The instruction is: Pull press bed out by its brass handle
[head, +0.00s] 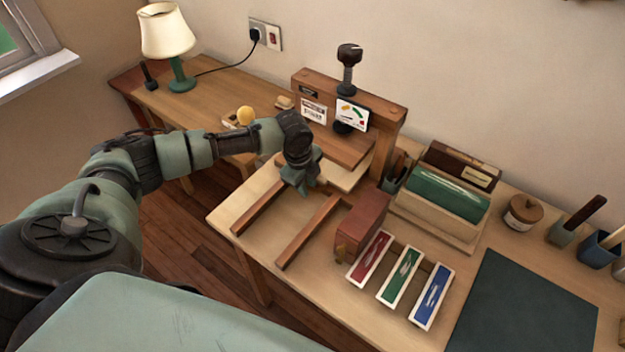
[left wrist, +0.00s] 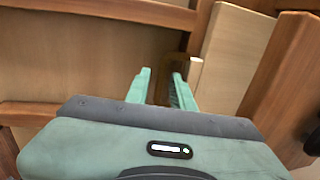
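The press (head: 388,120) is a wooden frame with a dark knob on top, standing at the back of the table. Its pale press bed (head: 346,178) shows under the brown upper board, between two wooden rails. My left gripper (head: 303,186) is at the bed's front edge, above the rails. In the left wrist view its two green fingers (left wrist: 162,90) stand apart, with the brass handle (left wrist: 172,66) in dim light at their tips. I cannot see clear contact with the handle. The gripper hides the handle in the head view. My right gripper is in neither view.
The front rails (head: 308,232) have bare table between them. A reddish box (head: 362,222) stands right of them, beside red, green and blue trays (head: 400,275). A wooden holder with a green roll (head: 447,195) and a dark mat (head: 525,305) lie further right. A lamp (head: 168,35) stands back left.

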